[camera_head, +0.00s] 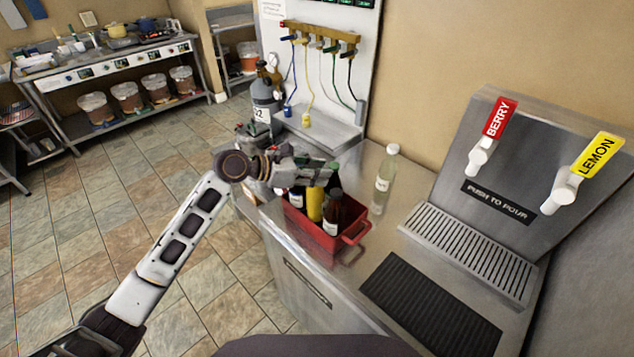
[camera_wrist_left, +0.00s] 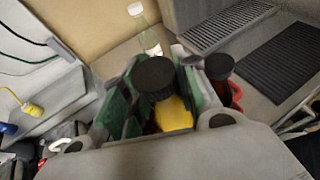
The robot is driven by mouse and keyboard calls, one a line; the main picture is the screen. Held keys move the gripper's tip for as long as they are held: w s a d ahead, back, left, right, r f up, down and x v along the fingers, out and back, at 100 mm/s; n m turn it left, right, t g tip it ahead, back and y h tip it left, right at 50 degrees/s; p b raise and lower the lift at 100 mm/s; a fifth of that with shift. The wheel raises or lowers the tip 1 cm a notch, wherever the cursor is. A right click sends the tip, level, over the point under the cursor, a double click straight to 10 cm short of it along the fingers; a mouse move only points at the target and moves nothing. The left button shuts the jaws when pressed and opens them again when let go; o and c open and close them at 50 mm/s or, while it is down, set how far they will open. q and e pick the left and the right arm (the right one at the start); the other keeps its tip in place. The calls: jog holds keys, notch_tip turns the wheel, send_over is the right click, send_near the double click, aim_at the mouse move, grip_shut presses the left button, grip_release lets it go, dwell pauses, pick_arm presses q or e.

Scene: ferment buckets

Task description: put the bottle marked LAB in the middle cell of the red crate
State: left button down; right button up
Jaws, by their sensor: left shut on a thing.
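The red crate (camera_head: 298,232) stands on the metal counter. Dark bottles with white labels stand in it, one nearer me (camera_head: 333,215) and one farther off (camera_head: 296,197). Between them is a yellow bottle (camera_head: 314,204); its black cap (camera_wrist_left: 153,77) shows in the left wrist view. My left gripper (camera_head: 318,176) is over the crate, shut on the yellow bottle, which sits low in the middle of the crate; I cannot tell whether it touches the bottom. A clear bottle with a white cap (camera_head: 384,180) stands on the counter beside the crate. No LAB marking is readable. My right gripper is not in view.
A black ribbed mat (camera_head: 430,305) lies on the counter at the right front. A drip grate (camera_head: 468,252) lies below the BERRY and LEMON taps. A gas cylinder (camera_head: 263,98) and hanging hoses are behind the arm. Counter around the clear bottle is free.

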pick_arm(q)
jog(key=shift+f, duration=1.8)
jog(key=c, duration=1.1)
grip_release()
jog(key=shift+f, duration=0.15)
jog(key=b+v, duration=0.1)
jog(key=v, duration=1.1)
jog(key=shift+m, duration=0.3)
